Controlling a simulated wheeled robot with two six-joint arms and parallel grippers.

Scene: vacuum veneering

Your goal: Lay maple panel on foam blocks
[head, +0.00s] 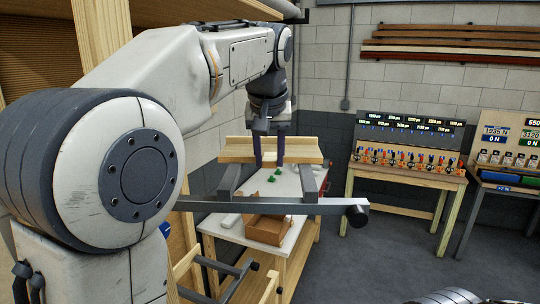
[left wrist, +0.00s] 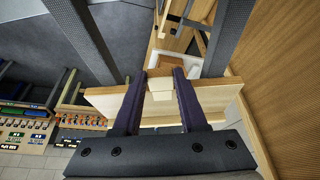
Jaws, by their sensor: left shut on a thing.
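The maple panel (head: 235,150) is a pale wooden board, seen in the head view above the far end of a white-topped bench. My left gripper (head: 270,164) reaches down to it, with dark purple fingers shut on its middle. In the left wrist view the panel (left wrist: 110,100) spans crosswise between and beyond the fingers of the left gripper (left wrist: 163,72). Two grey bars of a rack (head: 308,185) run close under the panel's ends; I cannot tell whether they touch. I cannot clearly make out foam blocks. My right gripper does not show.
The white bench top (head: 290,206) carries small green pieces (head: 275,173) and a brown wooden box (head: 264,231). A dark-capped grey bar (head: 335,207) crosses in front. A control-panel table (head: 405,172) stands to the right. The grey floor (head: 370,262) is open between them.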

